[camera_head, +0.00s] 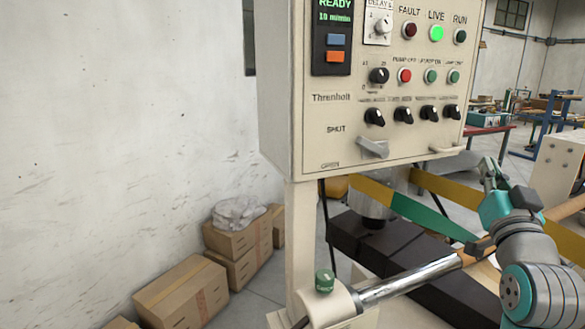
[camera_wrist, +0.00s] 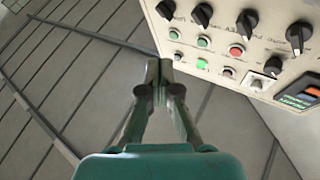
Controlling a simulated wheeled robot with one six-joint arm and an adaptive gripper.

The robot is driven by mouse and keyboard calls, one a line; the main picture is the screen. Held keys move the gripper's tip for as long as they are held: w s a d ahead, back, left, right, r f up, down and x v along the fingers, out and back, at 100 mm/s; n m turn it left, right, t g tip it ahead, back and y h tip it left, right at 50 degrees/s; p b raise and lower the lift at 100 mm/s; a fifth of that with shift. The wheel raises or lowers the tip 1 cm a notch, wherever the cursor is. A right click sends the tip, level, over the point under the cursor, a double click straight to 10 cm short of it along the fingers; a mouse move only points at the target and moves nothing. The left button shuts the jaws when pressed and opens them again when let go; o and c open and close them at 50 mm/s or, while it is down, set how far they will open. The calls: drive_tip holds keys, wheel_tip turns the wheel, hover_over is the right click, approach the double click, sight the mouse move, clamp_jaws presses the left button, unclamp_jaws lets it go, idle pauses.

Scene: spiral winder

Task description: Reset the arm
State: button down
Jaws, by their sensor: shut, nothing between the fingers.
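My gripper (camera_wrist: 160,70) is in the middle of the wrist view, its two grey fingers together at the tips with nothing between them. It appears in front of the cream control panel (camera_wrist: 225,75), which shows upside down at the upper right; I cannot tell the exact gap. In the head view my teal and grey arm is at the lower right, below and right of the control panel (camera_head: 400,95). The panel's display (camera_head: 332,20) reads READY, and the green LIVE lamp (camera_head: 436,34) is lit. The FAULT lamp (camera_head: 410,30) and RUN lamp (camera_head: 460,37) look dark.
A metal roller (camera_head: 405,284) runs diagonally beside my arm, with a green button (camera_head: 325,281) near its left end. Yellow and green bands (camera_head: 420,213) cross behind. Cardboard boxes (camera_head: 183,290) stand by the left wall. Grey floor (camera_wrist: 60,90) fills the wrist view's left.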

drive_tip(key=s+a+f+n+g+y, duration=0.1)
drive_tip(key=s+a+f, duration=0.15)
drive_tip(key=f, duration=0.75)
drive_tip(key=s+a+f+g, duration=0.1)
drive_tip(key=s+a+f, duration=0.15)
drive_tip(key=f, duration=0.85)
drive_tip(key=s+a+f+n+g+y, duration=0.1)
drive_tip(key=s+a+f, duration=0.2)
drive_tip(key=s+f, duration=0.3)
drive_tip(key=s+a+f+y, duration=0.15)
drive_tip(key=s+f, duration=0.25)
drive_tip(key=f, duration=0.5)
drive_tip(key=s+a+f+n+g, duration=0.1)
drive_tip(key=s+a+f, duration=0.1)
drive_tip(key=s+f, duration=0.35)
drive_tip(key=s+a+f+g, duration=0.1)
drive_tip(key=s+a+f, duration=0.2)
drive_tip(key=s, duration=0.6)
drive_tip(key=s+a+n+g+y, duration=0.2)
drive_tip(key=s, duration=1.6)
drive_tip(key=shift+f, duration=0.35)
